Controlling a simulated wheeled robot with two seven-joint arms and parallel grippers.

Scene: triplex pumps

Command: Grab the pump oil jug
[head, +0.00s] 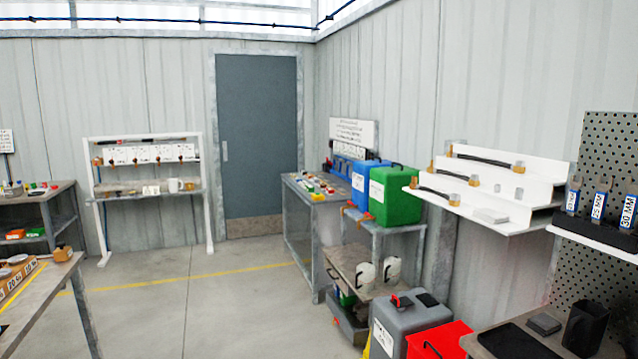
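I cannot tell which container is the pump oil jug, as the labels are too small to read. A green jug (395,194) and a blue jug (366,184) stand side by side on a metal stand by the right wall. Neither of my grippers is in view.
A grey case (408,322) and a red container (440,342) stand low at the front right. White stepped shelves (500,185) jut from the right wall. A workbench (35,305) is at the left. The middle floor (215,310) is clear.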

